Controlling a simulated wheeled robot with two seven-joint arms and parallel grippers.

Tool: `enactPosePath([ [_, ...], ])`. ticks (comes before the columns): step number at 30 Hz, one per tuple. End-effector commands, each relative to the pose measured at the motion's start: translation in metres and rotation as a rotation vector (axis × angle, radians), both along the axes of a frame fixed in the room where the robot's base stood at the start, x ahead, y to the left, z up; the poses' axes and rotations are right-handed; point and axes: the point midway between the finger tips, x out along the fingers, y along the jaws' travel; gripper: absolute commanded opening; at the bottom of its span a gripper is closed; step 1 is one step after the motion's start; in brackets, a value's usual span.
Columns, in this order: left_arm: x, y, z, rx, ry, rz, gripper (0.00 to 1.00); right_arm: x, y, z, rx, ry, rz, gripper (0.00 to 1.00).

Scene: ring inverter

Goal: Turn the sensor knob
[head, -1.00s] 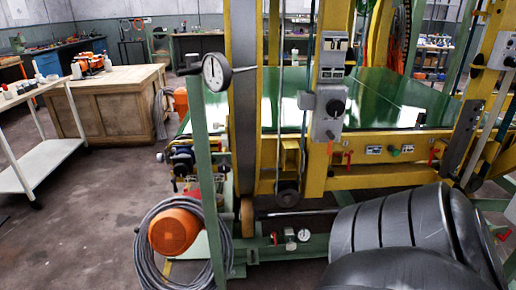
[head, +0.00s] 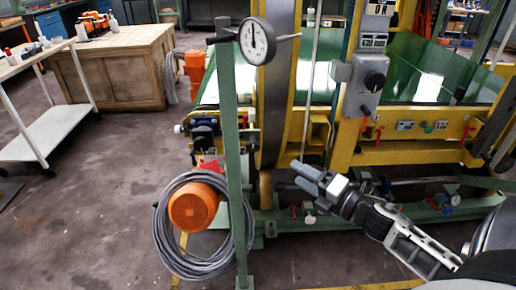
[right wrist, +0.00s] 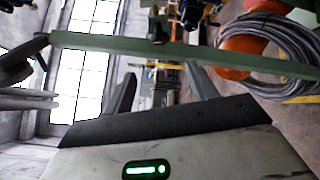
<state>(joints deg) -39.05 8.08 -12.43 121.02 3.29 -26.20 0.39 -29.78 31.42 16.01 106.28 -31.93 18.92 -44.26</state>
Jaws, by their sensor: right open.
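A round white-faced dial gauge (head: 257,41) sits at the top of a green post (head: 231,150), with a dark stub on each side. I cannot tell which of these is the sensor knob. My right gripper (head: 300,176) is open and empty, below the gauge and right of the post, touching neither. In the right wrist view its fingers (right wrist: 160,85) are apart, and the green post (right wrist: 215,55) crosses beyond them. My left gripper is not in view.
The yellow machine frame (head: 272,110) stands behind the post. A wooden cabinet (head: 125,70) and white cart (head: 45,130) are at left. The floor at lower left is clear.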

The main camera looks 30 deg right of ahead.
Motion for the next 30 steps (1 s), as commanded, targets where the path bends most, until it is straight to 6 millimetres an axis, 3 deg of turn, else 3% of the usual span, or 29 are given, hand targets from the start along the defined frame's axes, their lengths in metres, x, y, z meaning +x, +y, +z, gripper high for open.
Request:
enactPosePath([
  [18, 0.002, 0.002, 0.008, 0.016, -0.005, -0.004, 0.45, 0.12, 0.028, 0.001, 0.01, 0.0, -0.002, 0.57],
  [24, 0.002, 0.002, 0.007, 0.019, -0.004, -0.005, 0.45, 0.142, 0.033, 0.0, 0.009, 0.001, -0.002, 0.57],
  [30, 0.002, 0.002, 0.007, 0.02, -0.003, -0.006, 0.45, 0.148, 0.035, -0.001, 0.009, 0.003, -0.001, 0.57],
])
